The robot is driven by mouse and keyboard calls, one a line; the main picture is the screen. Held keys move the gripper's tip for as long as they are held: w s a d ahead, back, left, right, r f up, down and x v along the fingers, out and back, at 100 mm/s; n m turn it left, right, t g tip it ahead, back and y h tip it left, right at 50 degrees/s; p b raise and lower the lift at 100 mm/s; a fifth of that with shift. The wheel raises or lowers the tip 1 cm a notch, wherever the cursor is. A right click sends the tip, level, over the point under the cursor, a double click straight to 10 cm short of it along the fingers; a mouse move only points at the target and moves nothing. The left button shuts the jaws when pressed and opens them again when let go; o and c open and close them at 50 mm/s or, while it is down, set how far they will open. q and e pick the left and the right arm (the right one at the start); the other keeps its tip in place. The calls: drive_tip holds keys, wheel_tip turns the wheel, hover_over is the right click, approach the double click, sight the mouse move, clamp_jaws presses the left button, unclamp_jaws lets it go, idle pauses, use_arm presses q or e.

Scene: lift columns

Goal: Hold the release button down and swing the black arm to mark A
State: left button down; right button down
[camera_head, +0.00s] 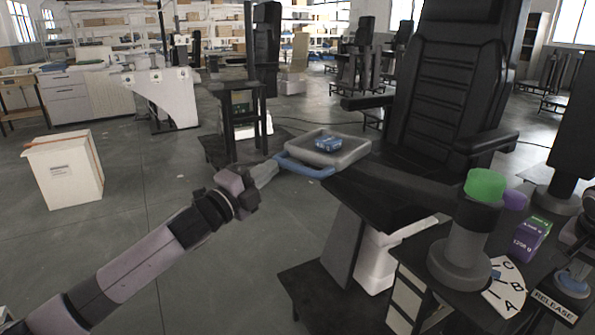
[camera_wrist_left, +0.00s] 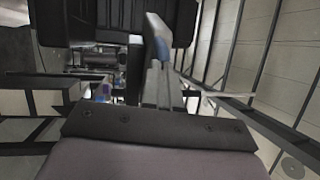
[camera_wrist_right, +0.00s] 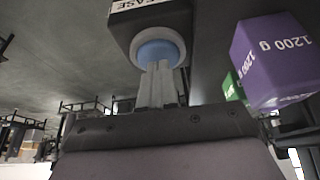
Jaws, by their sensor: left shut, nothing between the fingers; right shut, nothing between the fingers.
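The black arm (camera_head: 405,188) reaches left from a grey post with a green cap (camera_head: 484,186) to a grey tray (camera_head: 345,158) with a blue handle (camera_head: 305,167). My left gripper (camera_head: 272,168) is shut and empty, its tips at the handle's left end; contact is unclear. Its fingers also show in the left wrist view (camera_wrist_left: 160,70). The white dial (camera_head: 505,289) carries marks C, B and A, with A nearest me. The blue release button (camera_head: 572,282) is at the right. In the right wrist view my shut right gripper (camera_wrist_right: 158,75) is at the button (camera_wrist_right: 158,52); whether it is pressed is unclear.
Purple (camera_head: 530,241) and green 1200 g blocks stand near the post, and also show in the right wrist view (camera_wrist_right: 275,60). A black chair (camera_head: 450,90) stands behind the arm. A white box (camera_head: 65,170) is on the floor at left. The floor left of the tray is open.

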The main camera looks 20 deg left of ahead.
sight(288, 152)
use_arm(q)
drive_tip(key=w, duration=0.2)
drive_tip(key=w+m+h, duration=0.1)
drive_tip(key=w, duration=0.2)
drive_tip(key=w+g+h, duration=0.1)
drive_tip(key=w, duration=0.2)
drive_tip(key=shift+d+r, duration=0.1)
drive_tip(key=shift+d, duration=0.2)
use_arm(e)
drive_tip(key=shift+f, duration=0.1)
use_arm(q)
drive_tip(key=shift+w+d+m, duration=0.15)
drive_tip(key=shift+w+d, duration=0.05)
drive_tip(key=shift+w, duration=0.45)
drive_tip(key=shift+w+d+m, duration=0.15)
drive_tip(key=shift+w+d, duration=0.05)
drive_tip(key=shift+w, duration=0.45)
drive_tip(key=shift+a, duration=0.1)
drive_tip(key=w+a+v, duration=0.1)
drive_tip(key=a+v, duration=0.1)
drive_tip(key=v, duration=1.1)
drive_tip(key=shift+s+a, duration=0.2)
drive_tip(key=shift+s, duration=0.05)
